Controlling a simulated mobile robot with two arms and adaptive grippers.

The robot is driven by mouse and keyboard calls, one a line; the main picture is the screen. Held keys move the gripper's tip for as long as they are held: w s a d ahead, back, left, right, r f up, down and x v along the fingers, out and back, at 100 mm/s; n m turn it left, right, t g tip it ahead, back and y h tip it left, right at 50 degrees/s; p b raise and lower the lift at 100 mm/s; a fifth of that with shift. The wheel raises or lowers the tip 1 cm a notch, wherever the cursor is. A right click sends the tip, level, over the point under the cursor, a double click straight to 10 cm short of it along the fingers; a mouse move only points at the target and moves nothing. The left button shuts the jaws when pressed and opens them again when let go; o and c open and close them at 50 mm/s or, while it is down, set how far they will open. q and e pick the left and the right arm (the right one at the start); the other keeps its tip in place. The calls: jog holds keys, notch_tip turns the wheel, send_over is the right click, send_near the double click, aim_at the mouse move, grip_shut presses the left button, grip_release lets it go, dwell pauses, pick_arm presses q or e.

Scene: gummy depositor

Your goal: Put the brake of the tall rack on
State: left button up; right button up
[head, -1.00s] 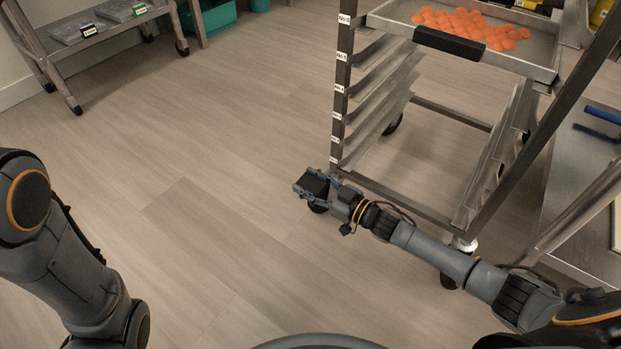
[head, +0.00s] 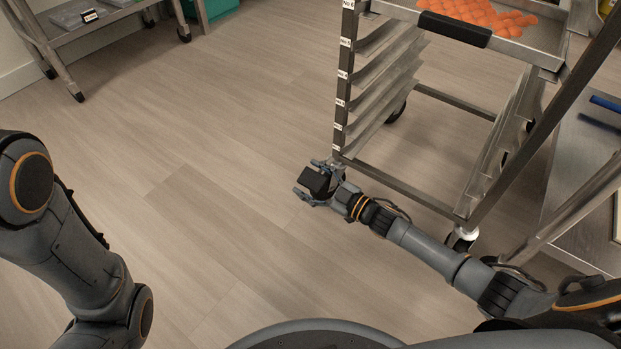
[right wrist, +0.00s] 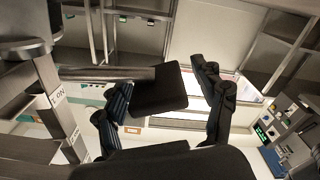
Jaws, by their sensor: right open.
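The tall rack (head: 347,75) stands at the right, its front-left post carrying labels. In the head view my right gripper (head: 312,183) is low at the foot of that post, fingers spread and pointing left. The front-left caster and any brake pedal on it are hidden behind the gripper. The front-right caster (head: 462,238) shows beside my right forearm. In the right wrist view the open fingers (right wrist: 168,100) flank a dark block; I cannot tell what it belongs to or whether they touch it. A labelled rack post (right wrist: 57,98) is at left. My left gripper is out of view.
A tray (head: 545,58) with orange gummies and a black handle (head: 455,28) sits high in the rack. A metal table (head: 590,170) stands close at the right. A low shelf cart (head: 75,35) is at upper left. The floor (head: 200,180) between is clear.

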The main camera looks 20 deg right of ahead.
jog(key=v, duration=1.2)
